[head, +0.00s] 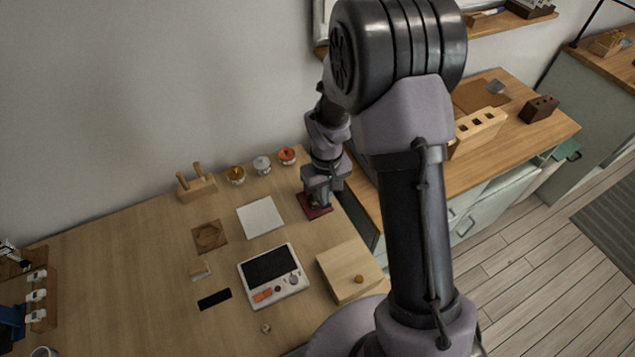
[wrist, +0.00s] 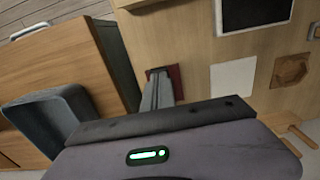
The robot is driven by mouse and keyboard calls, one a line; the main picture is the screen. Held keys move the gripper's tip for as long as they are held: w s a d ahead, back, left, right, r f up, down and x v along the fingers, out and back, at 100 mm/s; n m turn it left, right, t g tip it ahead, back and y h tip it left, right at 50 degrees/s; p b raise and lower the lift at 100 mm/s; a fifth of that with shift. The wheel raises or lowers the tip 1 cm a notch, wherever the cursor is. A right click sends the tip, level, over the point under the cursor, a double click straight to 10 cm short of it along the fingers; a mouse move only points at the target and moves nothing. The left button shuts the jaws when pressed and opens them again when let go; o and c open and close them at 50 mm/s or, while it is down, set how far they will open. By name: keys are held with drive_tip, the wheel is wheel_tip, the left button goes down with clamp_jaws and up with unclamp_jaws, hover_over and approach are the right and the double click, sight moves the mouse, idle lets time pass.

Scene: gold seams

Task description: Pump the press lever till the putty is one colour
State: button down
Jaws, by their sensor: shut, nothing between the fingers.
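The press shows as a dark red base (head: 316,212) at the table's right back edge. My gripper (head: 315,199) points down directly over it and hides most of it. In the wrist view the red base (wrist: 178,82) shows beyond my shut grey fingers (wrist: 159,80), with nothing between them. I cannot tell whether the fingers touch the press. The lever and the putty cannot be made out.
Three small lidded jars, one an orange jar (head: 287,155), stand behind the press to the left. A white sheet (head: 260,217), a tablet-like device (head: 273,276) and a wooden box (head: 348,271) lie nearby. A grey bin (wrist: 62,120) is beside the table. The table's left middle is mostly clear.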

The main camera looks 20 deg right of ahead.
drive_tip(key=shift+f+b, duration=0.65)
drive_tip(key=shift+f, duration=0.15)
idle(0.9)
drive_tip(key=shift+r+p, duration=0.55)
drive_tip(key=shift+r, duration=0.25)
drive_tip(key=shift+f+b, duration=0.7)
drive_tip(key=shift+f, duration=0.05)
idle(0.6)
drive_tip(key=shift+r+p, duration=0.55)
drive_tip(key=shift+r, duration=0.15)
drive_tip(key=shift+f+b, duration=0.7)
drive_tip(key=shift+f, duration=0.1)
idle(0.6)
drive_tip(key=shift+r+p, duration=0.55)
drive_tip(key=shift+r, duration=0.25)
drive_tip(key=shift+f+b, duration=0.7)
drive_tip(key=shift+f, duration=0.1)
idle(0.5)
